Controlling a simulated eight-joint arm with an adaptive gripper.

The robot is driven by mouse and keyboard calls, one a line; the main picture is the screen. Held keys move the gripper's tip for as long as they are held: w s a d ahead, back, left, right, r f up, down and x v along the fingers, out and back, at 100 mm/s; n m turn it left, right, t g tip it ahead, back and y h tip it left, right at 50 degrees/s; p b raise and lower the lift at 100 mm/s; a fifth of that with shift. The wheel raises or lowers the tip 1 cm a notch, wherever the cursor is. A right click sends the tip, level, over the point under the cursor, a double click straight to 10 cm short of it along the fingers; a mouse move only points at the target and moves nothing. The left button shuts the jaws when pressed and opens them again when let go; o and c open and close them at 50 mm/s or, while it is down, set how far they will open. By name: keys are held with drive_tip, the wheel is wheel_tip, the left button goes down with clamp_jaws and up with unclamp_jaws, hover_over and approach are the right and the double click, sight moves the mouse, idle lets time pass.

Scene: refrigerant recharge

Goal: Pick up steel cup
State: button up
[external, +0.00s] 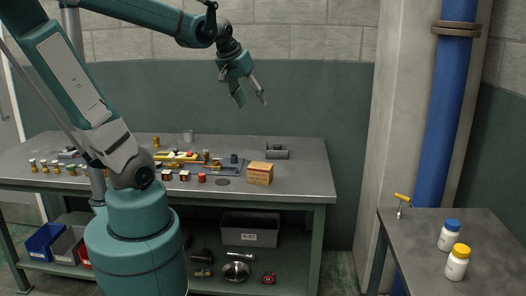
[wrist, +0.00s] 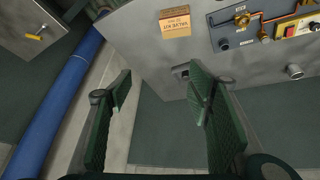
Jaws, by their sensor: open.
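The steel cup (external: 188,136) is a small grey cylinder standing near the back edge of the workbench, left of centre in the external view. In the wrist view the cup (wrist: 295,71) shows near the right edge, beyond the right finger. My gripper (external: 251,98) is open and empty, high above the back right of the bench and well apart from the cup. In the wrist view my gripper (wrist: 160,86) has its green fingers spread wide with nothing between them but wall and bench edge.
A cardboard valve kit box (external: 260,173) and a dark grey holder (external: 277,152) are on the bench's right part. A tray (external: 228,169) with fittings lies left of them. A side table (external: 488,225) holds two white bottles. A blue pipe (external: 444,110) stands at right.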

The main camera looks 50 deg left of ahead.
drive_tip(key=w+a+n+g, duration=0.1)
drive_tip(key=w+a+n, duration=0.1)
drive_tip(key=w+a, duration=0.45)
drive_tip(key=w+a+n+g, duration=0.15)
drive_tip(key=w+a, duration=0.25)
drive_tip(key=a, duration=0.5)
drive_tip(key=w+a+f+n, duration=0.2)
drive_tip(key=w+a+n, duration=0.1)
drive_tip(key=a, duration=0.7)
drive_tip(key=w+a+f+n, duration=0.2)
drive_tip(key=w+a, duration=0.1)
drive_tip(key=a, duration=0.6)
drive_tip(key=n+g+h, duration=0.1)
drive_tip(key=n+g, duration=0.2)
drive_tip(key=n, duration=0.5)
hover_over(188, 134)
drive_tip(key=w+a, duration=0.2)
wheel_tip(188, 134, down, 22)
drive_tip(key=shift+s+a+f+p, duration=0.25)
drive_tip(key=shift+s+a+p, duration=0.05)
drive_tip(key=shift+s+a, duration=0.1)
drive_tip(key=shift+f, duration=0.1)
drive_tip(key=shift+f, duration=1.2)
drive_tip(key=shift+f, duration=0.1)
